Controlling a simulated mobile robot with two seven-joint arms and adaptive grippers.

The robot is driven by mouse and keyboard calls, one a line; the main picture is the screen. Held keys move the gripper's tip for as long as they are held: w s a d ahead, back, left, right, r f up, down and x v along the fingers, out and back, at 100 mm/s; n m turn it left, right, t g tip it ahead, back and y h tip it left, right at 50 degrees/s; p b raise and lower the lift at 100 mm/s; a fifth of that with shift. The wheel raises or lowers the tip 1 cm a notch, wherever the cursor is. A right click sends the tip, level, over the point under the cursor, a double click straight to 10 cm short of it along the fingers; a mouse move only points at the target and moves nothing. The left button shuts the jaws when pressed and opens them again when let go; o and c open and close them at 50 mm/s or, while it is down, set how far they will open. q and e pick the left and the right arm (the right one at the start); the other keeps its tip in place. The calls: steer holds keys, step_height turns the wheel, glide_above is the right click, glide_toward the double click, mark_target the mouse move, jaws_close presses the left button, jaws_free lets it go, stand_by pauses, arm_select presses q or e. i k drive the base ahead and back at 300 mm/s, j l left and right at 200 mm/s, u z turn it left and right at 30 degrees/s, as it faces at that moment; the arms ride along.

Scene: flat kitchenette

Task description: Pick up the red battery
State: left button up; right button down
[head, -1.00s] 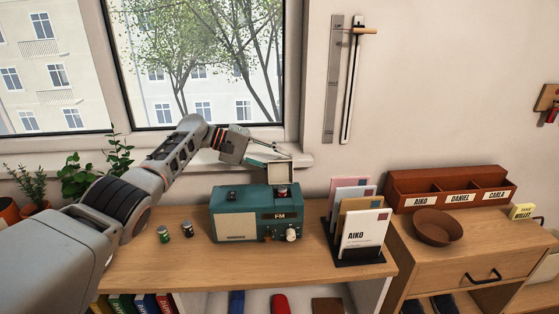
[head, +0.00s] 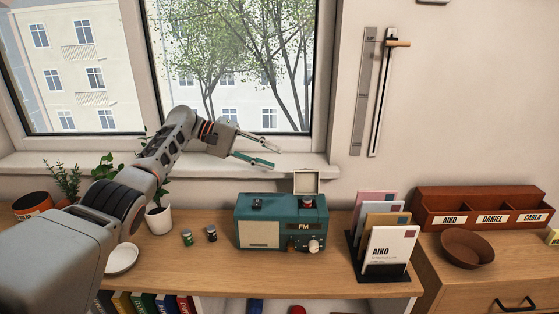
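A small cylinder with a red band (head: 308,203), which looks like the red battery, stands in the top of the teal radio (head: 265,238), in front of its raised cream lid (head: 306,181). Its lower part is hidden in the radio. My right gripper is out of view.
A letter rack (head: 384,276) with envelopes stands right of the radio. A brown bowl (head: 467,248) and a sorter (head: 480,208) are farther right. A white dish (head: 121,259) and potted plants are at left. The window sill (head: 300,171) runs behind.

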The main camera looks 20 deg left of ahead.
mark_target(306, 200)
steer(key=k, duration=1)
